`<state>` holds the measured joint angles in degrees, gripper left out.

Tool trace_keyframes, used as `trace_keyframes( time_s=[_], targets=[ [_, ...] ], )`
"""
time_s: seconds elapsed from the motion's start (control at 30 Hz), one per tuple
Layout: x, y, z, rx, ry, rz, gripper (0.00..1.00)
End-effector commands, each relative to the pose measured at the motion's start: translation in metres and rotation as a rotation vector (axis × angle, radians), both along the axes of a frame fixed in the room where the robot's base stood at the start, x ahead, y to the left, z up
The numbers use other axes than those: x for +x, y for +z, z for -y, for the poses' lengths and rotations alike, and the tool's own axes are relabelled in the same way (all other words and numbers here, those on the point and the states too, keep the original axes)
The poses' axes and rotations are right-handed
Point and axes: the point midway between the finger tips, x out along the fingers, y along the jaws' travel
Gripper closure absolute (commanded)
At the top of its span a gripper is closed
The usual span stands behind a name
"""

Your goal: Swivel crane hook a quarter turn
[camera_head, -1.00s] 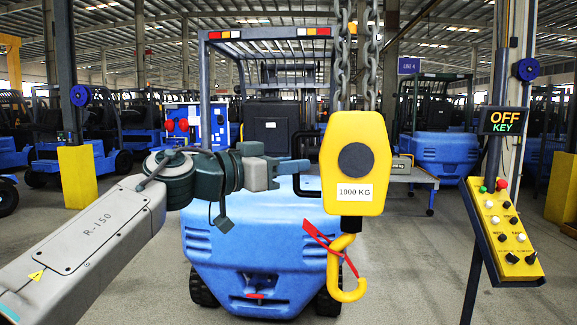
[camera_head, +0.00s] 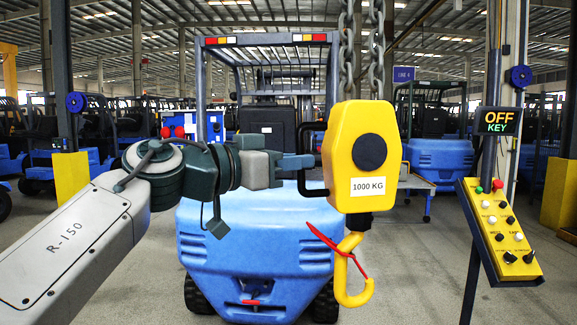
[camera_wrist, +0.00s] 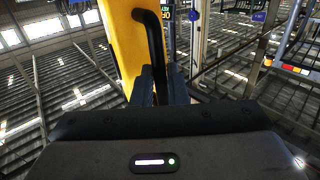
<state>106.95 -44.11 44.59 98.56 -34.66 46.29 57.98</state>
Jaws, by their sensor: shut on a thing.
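The yellow crane hook block (camera_head: 362,135), labelled 1000 KG, hangs from two chains (camera_head: 377,50), its labelled face turned a little from the head camera. Below it hangs the yellow hook (camera_head: 350,268) with a red latch (camera_head: 335,248). A black handle (camera_head: 308,160) stands out from the block's left side. My gripper (camera_head: 306,162) reaches in from the left and is shut on this handle. In the wrist view the fingers (camera_wrist: 160,85) close around the handle (camera_wrist: 155,45), next to the yellow block (camera_wrist: 125,40). The fingertips are partly hidden.
A blue forklift (camera_head: 255,250) stands close behind the hook. A yellow control pendant (camera_head: 500,230) on a post stands at the right, under a display reading OFF KEY (camera_head: 501,121). Grey floor is open between forklift and pendant.

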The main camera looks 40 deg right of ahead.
Motion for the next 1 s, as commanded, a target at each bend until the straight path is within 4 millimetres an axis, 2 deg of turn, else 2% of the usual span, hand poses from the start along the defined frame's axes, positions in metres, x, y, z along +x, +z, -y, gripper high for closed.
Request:
trace_keyframes(
  time_s=[0.17, 0.4, 0.5, 0.83, 1.0],
  targets=[
    [-0.002, -0.002, -0.002, 0.001, 0.005, 0.002, 1.0],
    [-0.043, -0.005, -0.015, 0.0, 0.004, 0.004, 1.0],
    [-0.053, -0.002, -0.017, 0.002, 0.001, 0.002, 1.0],
    [-0.057, -0.002, -0.017, 0.001, 0.005, 0.003, 1.0],
    [-0.091, -0.005, -0.015, 0.001, 0.004, 0.004, 1.0]
  ],
)
